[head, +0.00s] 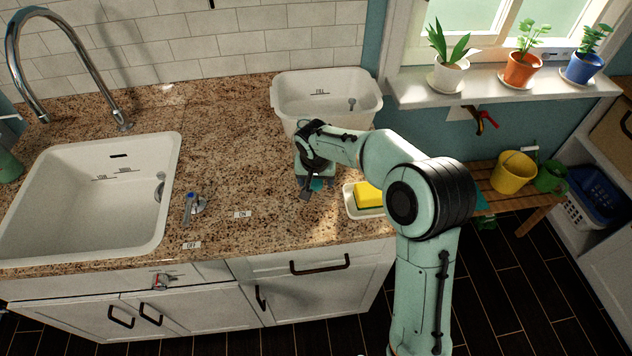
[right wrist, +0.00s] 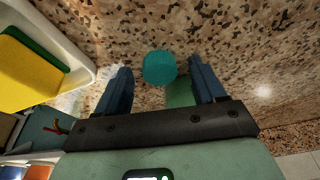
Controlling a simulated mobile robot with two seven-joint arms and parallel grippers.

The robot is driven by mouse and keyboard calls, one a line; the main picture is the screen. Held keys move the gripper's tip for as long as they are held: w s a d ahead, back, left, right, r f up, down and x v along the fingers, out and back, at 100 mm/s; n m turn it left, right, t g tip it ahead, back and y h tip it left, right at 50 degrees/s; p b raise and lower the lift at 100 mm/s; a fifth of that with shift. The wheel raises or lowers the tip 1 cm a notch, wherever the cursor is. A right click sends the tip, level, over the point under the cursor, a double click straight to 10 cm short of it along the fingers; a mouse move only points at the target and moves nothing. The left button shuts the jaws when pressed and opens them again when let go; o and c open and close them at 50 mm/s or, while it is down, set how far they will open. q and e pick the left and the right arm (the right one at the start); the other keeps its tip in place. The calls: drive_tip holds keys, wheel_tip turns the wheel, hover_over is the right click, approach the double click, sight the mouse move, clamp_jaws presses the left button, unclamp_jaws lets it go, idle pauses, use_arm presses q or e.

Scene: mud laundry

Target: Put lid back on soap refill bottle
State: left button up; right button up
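A round teal lid-like piece (right wrist: 160,68) shows between the fingertips of my right gripper (right wrist: 160,85) in the right wrist view, with narrow gaps to both dark blue fingers. The gripper is open. A pale green shape (right wrist: 180,92) shows behind it between the fingers; I cannot tell what it is. In the head view my right gripper (head: 320,191) points down over the granite counter, and a bit of teal (head: 318,184) shows between its fingers. A green bottle (head: 9,166) stands at the far left edge, partly cut off; I cannot tell whether it is the refill bottle. My left gripper is not in view.
A white soap dish (head: 352,208) with a yellow and green sponge (head: 368,195) lies just right of my right gripper. A white basin (head: 325,95) stands behind it. The sink (head: 90,200) and tap parts are left. The counter (head: 225,130) between is mostly clear.

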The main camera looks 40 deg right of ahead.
sight(316, 182)
drive_tip(key=c, duration=1.1)
drive_tip(key=shift+o, duration=0.2)
drive_tip(key=shift+r, duration=0.1)
use_arm(q)
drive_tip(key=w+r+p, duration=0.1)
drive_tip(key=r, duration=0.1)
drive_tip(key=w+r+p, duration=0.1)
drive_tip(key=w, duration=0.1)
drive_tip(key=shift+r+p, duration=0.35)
drive_tip(key=shift+p, duration=0.05)
use_arm(e)
wheel_tip(316, 182, up, 20)
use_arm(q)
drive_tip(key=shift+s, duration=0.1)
